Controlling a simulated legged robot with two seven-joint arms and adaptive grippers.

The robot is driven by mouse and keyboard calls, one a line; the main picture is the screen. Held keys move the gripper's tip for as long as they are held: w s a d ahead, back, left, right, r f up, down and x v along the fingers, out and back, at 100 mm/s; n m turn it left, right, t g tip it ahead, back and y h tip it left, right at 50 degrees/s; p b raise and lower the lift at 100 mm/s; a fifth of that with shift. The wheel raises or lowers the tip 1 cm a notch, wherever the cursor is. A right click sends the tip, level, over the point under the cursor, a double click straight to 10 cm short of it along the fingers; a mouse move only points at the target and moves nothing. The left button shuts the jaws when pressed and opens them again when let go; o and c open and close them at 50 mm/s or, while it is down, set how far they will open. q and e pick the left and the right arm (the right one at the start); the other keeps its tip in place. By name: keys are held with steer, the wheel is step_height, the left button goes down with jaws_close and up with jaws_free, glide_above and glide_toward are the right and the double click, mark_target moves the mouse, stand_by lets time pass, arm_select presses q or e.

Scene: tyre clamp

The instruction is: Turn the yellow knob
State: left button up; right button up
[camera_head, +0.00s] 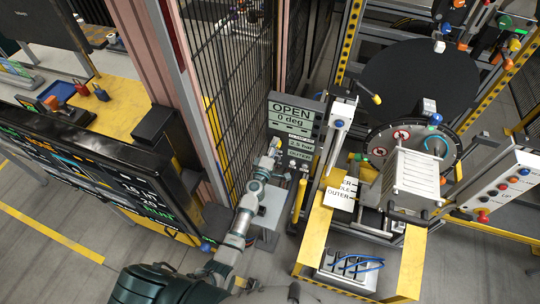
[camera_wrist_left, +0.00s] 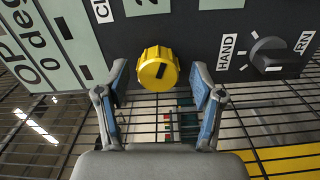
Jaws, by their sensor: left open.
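The yellow knob (camera_wrist_left: 157,68) is round with a dark slot and sits on a dark panel, in the upper middle of the left wrist view. My left gripper (camera_wrist_left: 159,84) is open, with one blue-padded finger on each side of the knob. Gaps show between the fingers and the knob, so it is not gripped. In the head view my left gripper (camera_head: 271,153) is up at the panel with the OPEN 0 deg display (camera_head: 291,115); the knob is too small and covered to make out clearly there. My right gripper is not in view.
A black HAND selector knob (camera_wrist_left: 275,55) is right of the yellow knob. A wire mesh fence (camera_head: 222,85) stands left of the panel. The tyre clamp machine (camera_head: 415,180) with its yellow frame is to the right. A large screen (camera_head: 90,170) is at left.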

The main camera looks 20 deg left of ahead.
arm_select(q)
steer(key=s, duration=1.1)
steer(key=shift+s+a, duration=0.2)
steer(key=shift+s, duration=0.1)
steer(key=shift+f, duration=0.1)
